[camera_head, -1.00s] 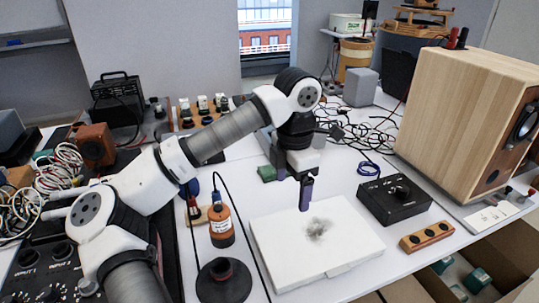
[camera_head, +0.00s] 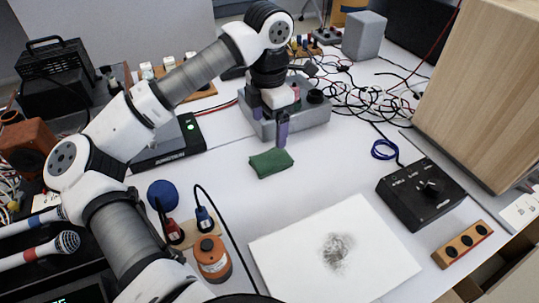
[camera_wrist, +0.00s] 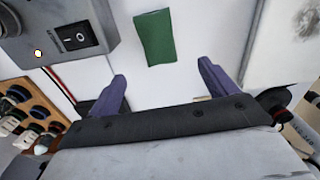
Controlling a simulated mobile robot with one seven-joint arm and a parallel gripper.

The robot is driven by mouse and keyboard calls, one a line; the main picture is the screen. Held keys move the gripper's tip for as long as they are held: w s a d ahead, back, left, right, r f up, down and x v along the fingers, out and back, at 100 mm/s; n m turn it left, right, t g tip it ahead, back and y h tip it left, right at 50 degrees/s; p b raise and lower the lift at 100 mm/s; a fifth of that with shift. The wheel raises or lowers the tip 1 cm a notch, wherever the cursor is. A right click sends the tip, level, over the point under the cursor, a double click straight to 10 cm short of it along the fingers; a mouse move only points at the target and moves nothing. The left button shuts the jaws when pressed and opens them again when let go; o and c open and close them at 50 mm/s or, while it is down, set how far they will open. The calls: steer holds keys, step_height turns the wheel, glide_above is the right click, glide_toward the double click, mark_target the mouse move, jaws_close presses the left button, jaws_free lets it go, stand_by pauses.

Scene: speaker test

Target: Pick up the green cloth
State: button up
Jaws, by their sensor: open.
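A grey box with a switch (camera_wrist: 65,38) stands close to the gripper, behind it in the head view. Table around the cloth is clear.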

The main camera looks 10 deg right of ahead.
glide_above(270, 158)
steer(key=f, duration=0.6)
steer(key=shift+s+a, duration=0.2)
steer(key=shift+s, duration=0.1)
steer(key=shift+w+d+f+p, duration=0.15)
steer(key=shift+f+p, duration=0.15)
steer(key=shift+f, duration=1.1)
steer(key=shift+w+d+f+p, duration=0.1)
steer(key=shift+f+p, duration=0.15)
steer(key=shift+f, duration=1.15)
steer(key=c, duration=1.1)
steer(key=shift+o, duration=0.2)
steer(key=shift+r, duration=0.1)
step_height(270, 158, up, 18)
steer(key=b, duration=0.1)
